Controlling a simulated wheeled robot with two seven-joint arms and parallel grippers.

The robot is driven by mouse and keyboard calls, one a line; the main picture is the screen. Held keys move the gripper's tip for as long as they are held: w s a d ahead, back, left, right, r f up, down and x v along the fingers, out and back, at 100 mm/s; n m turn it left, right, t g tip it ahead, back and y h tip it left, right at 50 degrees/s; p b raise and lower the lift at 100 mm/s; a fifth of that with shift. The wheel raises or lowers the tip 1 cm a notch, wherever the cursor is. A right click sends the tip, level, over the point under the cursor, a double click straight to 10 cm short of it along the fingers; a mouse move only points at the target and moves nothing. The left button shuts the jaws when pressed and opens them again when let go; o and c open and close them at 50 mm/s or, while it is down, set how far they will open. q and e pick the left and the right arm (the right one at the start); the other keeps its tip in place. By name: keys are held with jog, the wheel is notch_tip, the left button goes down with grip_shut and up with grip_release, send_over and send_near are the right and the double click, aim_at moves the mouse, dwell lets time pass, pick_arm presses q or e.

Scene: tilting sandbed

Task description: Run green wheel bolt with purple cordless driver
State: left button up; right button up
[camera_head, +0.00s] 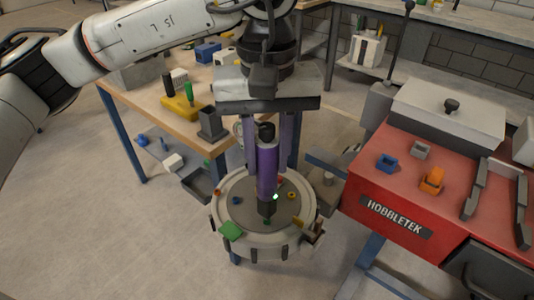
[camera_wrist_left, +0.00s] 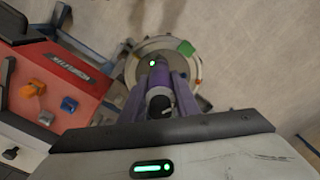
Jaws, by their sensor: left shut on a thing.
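The purple cordless driver (camera_head: 266,172) is upright in my left gripper (camera_head: 270,155), which is shut around its body. Its dark nose points down at the round wheel plate (camera_head: 232,188). In the left wrist view, the driver (camera_wrist_left: 160,85) is between the fingers with a green light lit, over the wheel plate (camera_wrist_left: 130,70). My right gripper is not visible.
A red HOBBLETEK bench (camera_head: 350,195) stands close at right with blue, grey and orange parts on it. A wooden table (camera_head: 140,100) with a yellow holder (camera_head: 183,108) and a dark grey stand (camera_head: 211,124) is behind left. The floor at front left is clear.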

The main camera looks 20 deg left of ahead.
aim_at(267, 127)
pick_arm(q)
jog(key=shift+f+b, duration=0.5)
dwell(0.4)
dwell(0.8)
jog(key=shift+r, duration=0.1)
jog(key=shift+r+p, duration=1.85)
jog(key=shift+r, duration=1.15)
